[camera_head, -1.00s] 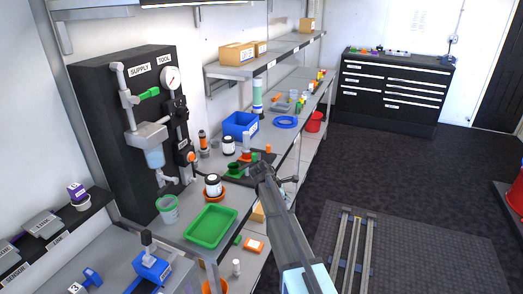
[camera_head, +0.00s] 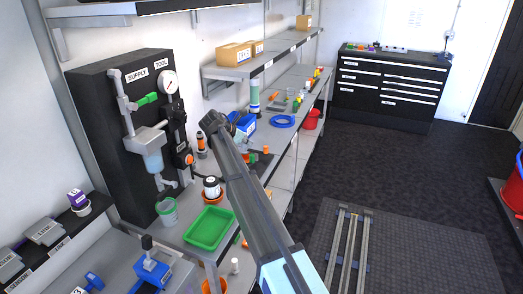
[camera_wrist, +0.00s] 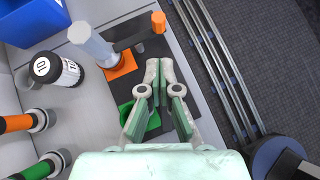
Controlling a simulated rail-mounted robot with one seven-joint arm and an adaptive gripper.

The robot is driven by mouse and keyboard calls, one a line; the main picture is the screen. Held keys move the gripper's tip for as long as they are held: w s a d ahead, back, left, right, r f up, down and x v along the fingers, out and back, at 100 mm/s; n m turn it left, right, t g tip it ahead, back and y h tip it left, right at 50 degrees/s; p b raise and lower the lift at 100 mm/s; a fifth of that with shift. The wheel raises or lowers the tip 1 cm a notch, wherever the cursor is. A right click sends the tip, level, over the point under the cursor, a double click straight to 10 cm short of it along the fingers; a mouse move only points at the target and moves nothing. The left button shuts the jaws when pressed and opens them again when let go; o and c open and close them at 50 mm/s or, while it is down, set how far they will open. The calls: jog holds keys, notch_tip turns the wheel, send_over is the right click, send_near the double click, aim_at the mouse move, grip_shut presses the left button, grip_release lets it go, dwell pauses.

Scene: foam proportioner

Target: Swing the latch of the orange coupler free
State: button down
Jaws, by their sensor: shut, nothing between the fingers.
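The orange coupler appears to be the fitting with an orange square base (camera_wrist: 121,66) and a pale upright post (camera_wrist: 90,42) on a dark mat. A black latch arm (camera_wrist: 133,40) runs from the post to an orange tip (camera_wrist: 158,22). In the head view an orange tip shows (camera_head: 266,149); my arm hides much of the fitting. My gripper (camera_wrist: 160,66) is shut and empty, to the lower right of the orange base in the wrist view, apart from the latch arm. A green part (camera_wrist: 152,121) shows partly behind the fingers.
A white bottle with a black cap (camera_wrist: 57,69) stands left of the fitting. A blue bin (camera_wrist: 28,18) is at upper left. A green tray (camera_head: 210,228) sits on the bench; the rails' floor side is open.

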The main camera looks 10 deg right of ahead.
aim_at(264, 152)
jog(key=p+x, duration=0.2)
jog(key=x, duration=0.8)
jog(key=shift+f, duration=0.1)
jog(key=shift+s+a+p, duration=0.1)
jog(key=shift+p, duration=0.25)
